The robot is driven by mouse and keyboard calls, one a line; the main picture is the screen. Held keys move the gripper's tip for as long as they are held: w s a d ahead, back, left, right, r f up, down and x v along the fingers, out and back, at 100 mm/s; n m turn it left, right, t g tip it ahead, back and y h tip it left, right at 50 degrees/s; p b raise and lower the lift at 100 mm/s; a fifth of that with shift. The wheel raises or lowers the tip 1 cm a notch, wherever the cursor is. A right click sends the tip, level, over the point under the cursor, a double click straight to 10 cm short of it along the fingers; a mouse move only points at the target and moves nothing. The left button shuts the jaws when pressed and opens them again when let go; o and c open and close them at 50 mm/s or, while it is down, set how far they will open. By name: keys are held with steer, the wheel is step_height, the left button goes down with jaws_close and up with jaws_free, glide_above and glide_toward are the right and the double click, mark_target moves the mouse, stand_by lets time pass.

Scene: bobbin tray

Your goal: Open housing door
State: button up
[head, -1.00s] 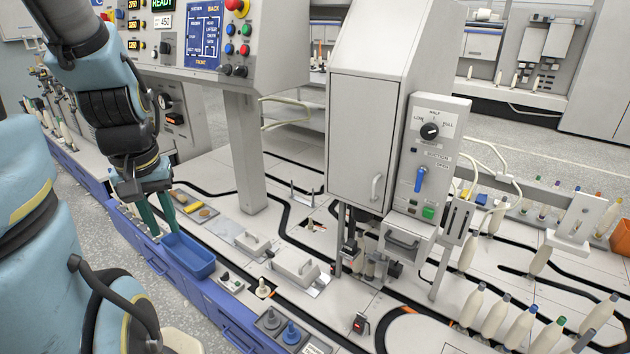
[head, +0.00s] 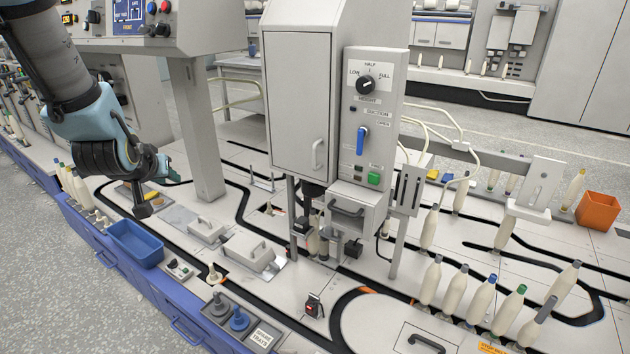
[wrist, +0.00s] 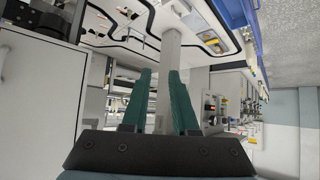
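The housing (head: 325,30) is a light grey box on posts over the track table. Its flat front door (head: 293,105) looks shut, with a pale bar handle (head: 318,155) at the lower right. My gripper (head: 173,172) is to the left of the door, apart from it, and mostly hidden behind my wrist in the head view. In the wrist view the two green fingers of my gripper (wrist: 160,80) stand apart with nothing between them. A pale panel (wrist: 35,100) fills the left of the wrist view; I cannot tell if it is the door.
A grey post (head: 195,120) under the control console stands between my gripper and the housing. A control panel (head: 372,120) with a dial and blue lever is right of the door. A drawer (head: 352,205) is below it. A blue tray (head: 135,243) and upright bobbins (head: 455,292) are on the table.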

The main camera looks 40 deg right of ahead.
steer(key=s+d+f+m+h+b, duration=0.1)
steer(key=s+d+f+h+b, duration=0.1)
steer(key=d, duration=0.5)
steer(key=s+d+f+m+h+b, duration=0.2)
steer(key=d+h, duration=0.1)
steer(key=d, duration=0.4)
steer(key=m+h+b, duration=0.3)
steer(key=h+b, duration=0.1)
steer(key=h, duration=0.2)
glide_toward(313, 159)
steer(key=shift+g, duration=0.3)
steer(key=p+x, duration=0.1)
steer(key=x, duration=0.9)
steer(key=shift+w+d+r, duration=0.15)
steer(key=shift+w+d, duration=0.1)
jaws_close()
